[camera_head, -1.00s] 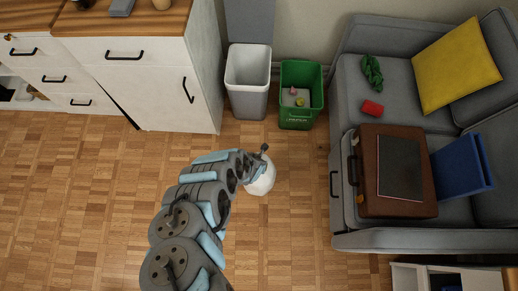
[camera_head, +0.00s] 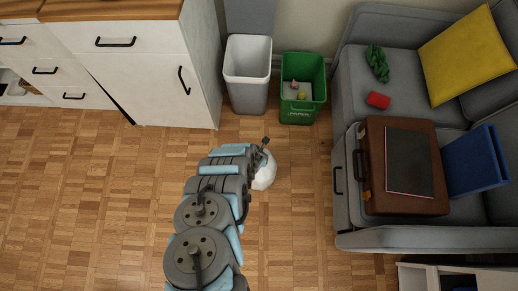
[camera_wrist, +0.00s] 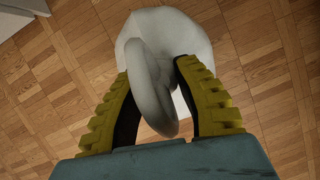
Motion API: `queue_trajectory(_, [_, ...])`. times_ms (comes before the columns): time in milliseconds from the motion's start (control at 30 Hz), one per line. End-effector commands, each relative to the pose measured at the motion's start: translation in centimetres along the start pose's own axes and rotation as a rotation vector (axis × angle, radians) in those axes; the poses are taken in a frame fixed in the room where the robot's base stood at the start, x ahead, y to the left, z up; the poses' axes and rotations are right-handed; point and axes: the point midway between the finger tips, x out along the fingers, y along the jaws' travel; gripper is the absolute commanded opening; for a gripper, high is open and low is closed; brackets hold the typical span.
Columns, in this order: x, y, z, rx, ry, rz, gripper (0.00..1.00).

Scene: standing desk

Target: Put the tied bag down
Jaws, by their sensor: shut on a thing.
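The tied bag (camera_head: 264,174) is white and shows at the end of my arm in the head view, over the wooden floor in front of the bins. In the wrist view the bag (camera_wrist: 172,24) hangs beyond my gripper (camera_wrist: 155,90), with its looped white tie between the two yellow-and-black fingers. My gripper is shut on the tie. My gripper's fingers are mostly hidden behind my arm in the head view. I cannot tell whether the bag touches the floor.
A white bin (camera_head: 248,88) and a green bin (camera_head: 302,112) with small items in it stand against the wall. A grey sofa (camera_head: 400,242) with a brown case (camera_head: 375,190) is on the right. White cabinets (camera_head: 150,90) are at the left. Wooden floor (camera_head: 90,200) is clear at left.

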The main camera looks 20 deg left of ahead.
Motion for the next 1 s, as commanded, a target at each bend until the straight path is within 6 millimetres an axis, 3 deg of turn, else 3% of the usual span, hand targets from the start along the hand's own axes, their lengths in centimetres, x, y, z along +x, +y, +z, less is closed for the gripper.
queue_trajectory(433, [0.4,0.1,0.0,0.0,-0.003,0.002,0.0])
queue_trajectory(467, [0.4,0.1,0.0,-0.001,-0.003,0.002,0.38])
queue_trajectory(500, [0.4,0.1,0.0,-0.001,-0.003,0.002,0.49])
queue_trajectory(533, [0.4,0.1,0.0,-0.001,-0.002,0.002,0.54])
queue_trajectory(1000, [-0.7,0.1,0.1,-0.002,-0.002,0.0,0.54])
